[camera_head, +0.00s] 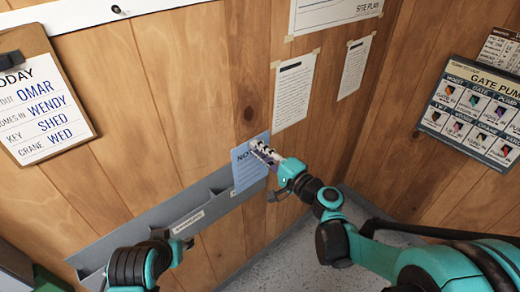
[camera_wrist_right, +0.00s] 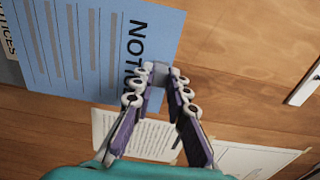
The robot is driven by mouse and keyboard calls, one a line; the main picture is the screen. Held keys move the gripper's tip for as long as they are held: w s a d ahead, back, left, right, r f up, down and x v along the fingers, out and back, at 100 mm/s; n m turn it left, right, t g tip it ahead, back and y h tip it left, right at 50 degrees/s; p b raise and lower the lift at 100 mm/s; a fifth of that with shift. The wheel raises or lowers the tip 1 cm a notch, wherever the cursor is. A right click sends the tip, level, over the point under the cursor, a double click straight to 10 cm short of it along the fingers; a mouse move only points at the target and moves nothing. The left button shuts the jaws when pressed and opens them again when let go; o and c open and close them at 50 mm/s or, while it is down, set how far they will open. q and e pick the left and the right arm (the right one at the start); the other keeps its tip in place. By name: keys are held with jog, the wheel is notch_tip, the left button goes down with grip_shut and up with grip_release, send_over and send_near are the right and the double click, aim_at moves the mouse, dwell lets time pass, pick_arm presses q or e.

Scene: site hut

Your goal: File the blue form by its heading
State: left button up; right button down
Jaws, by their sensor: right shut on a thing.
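The blue form (camera_head: 243,172) is a sheet with dark lines and a heading starting "NOT", readable as "NOTI" in the right wrist view (camera_wrist_right: 85,45). My right gripper (camera_head: 262,152) is shut on the form near its heading edge; its fingers also show in the right wrist view (camera_wrist_right: 160,75). The grey wall rack (camera_head: 130,236) has several pockets along the wall. The form is at its right end; I cannot tell whether its lower edge is inside a pocket. A label reading "NOTICES" (camera_wrist_right: 7,38) shows beside the form. My left gripper (camera_head: 183,244) is in front of the rack, its jaws unclear.
A clipboard (camera_head: 40,95) hangs at the left. Taped papers (camera_head: 295,92) hang above and right of the form, and a gate pump poster (camera_head: 475,115) is on the right wall. Bare wooden wall lies between the clipboard and the form.

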jog(key=x, duration=0.7)
jog(key=shift+w+a+f+b, duration=0.25)
jog(key=shift+w+f+b, duration=0.05)
jog(key=shift+f+b, duration=0.1)
jog(key=shift+a, duration=0.1)
jog(key=shift+w+a, duration=0.15)
jog(key=shift+w, duration=0.2)
dwell(0.7)
jog(key=shift+b, duration=0.3)
jog(key=shift+f+b, duration=1.4)
jog(key=shift+f, duration=0.1)
jog(key=shift+f+b, duration=1.4)
jog(key=shift+f, duration=0.15)
